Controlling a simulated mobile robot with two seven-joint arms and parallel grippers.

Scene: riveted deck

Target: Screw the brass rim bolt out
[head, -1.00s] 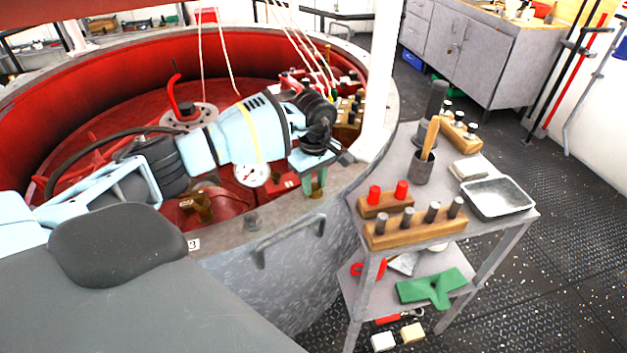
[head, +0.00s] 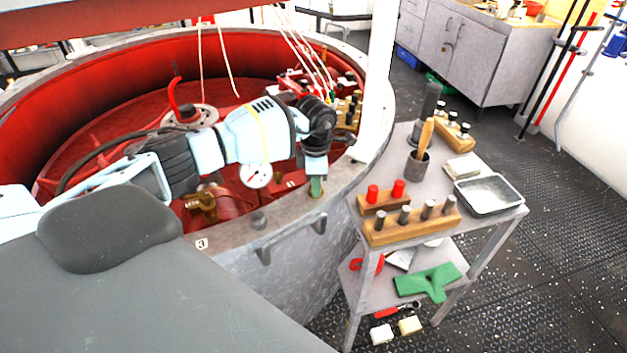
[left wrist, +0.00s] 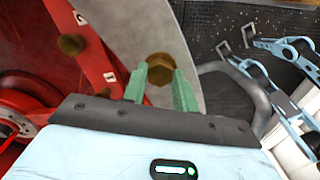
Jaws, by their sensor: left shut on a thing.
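The brass rim bolt (left wrist: 161,68) has a hex head and sits on the grey rim (left wrist: 140,25) of the big round red vessel. My left gripper (left wrist: 160,76) has green fingers, one on each side of the bolt head, and is shut on it. In the head view the left gripper (head: 316,185) points down at the rim's near right side, and its fingers mostly hide the bolt. I cannot tell how far the bolt stands out of its hole. My right gripper is not in either view.
A handrail (head: 290,238) is fixed to the vessel's outer wall below the gripper. A white post (head: 379,80) stands just right of it. A trolley (head: 440,185) with wooden peg blocks and a metal tray (head: 489,194) stands to the right. A dial gauge (head: 257,176) shows beside my left arm.

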